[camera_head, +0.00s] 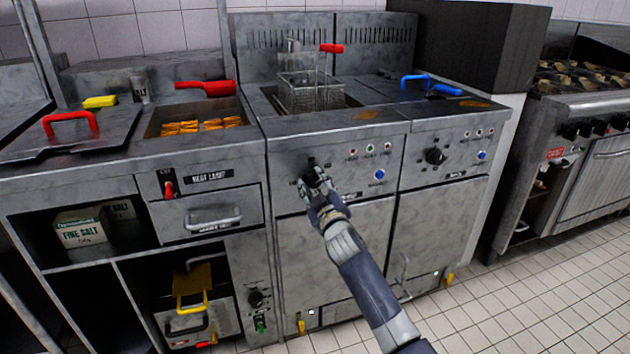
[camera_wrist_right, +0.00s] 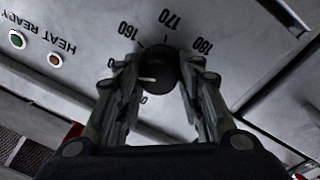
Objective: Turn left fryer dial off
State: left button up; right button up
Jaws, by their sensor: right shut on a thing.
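The left fryer dial (camera_head: 313,176) is a black knob on the front panel of the left fryer (camera_head: 345,150). My right gripper (camera_head: 318,188) is at this dial and covers part of it. In the right wrist view the dial (camera_wrist_right: 158,72) sits between the two fingers of the gripper (camera_wrist_right: 160,85), with a pale pointer mark and the numbers 160, 170 and 180 around it. The gripper is shut on the dial. The right fryer dial (camera_head: 435,156) is untouched. My left gripper is not in view.
A fryer basket (camera_head: 310,95) with a red handle sits in the left fryer. Blue handles (camera_head: 415,82) lie on the right fryer's cover. A drawer (camera_head: 208,218) and heat lamp switch (camera_head: 169,188) are to the left. Tiled floor (camera_head: 540,290) is free at right.

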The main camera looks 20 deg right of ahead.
jog(key=shift+d+r+n, duration=0.15)
jog(key=shift+r+n, duration=0.2)
jog(key=shift+n, duration=0.65)
jog(key=shift+n+p, duration=0.3)
jog(key=shift+n, duration=0.3)
jog(key=n, duration=0.2)
jog(key=shift+w+n+y, duration=0.1)
jog(key=shift+n+y, duration=0.3)
jog(key=n+p, duration=0.1)
jog(key=n, duration=0.2)
jog(key=shift+n, duration=0.4)
jog(key=shift+n+y+p, duration=0.3)
jog(key=shift+n, duration=1.6)
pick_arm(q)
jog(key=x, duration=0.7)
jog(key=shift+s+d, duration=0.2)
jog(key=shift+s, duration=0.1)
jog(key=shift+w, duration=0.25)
pick_arm(e)
jog(key=shift+n, duration=0.3)
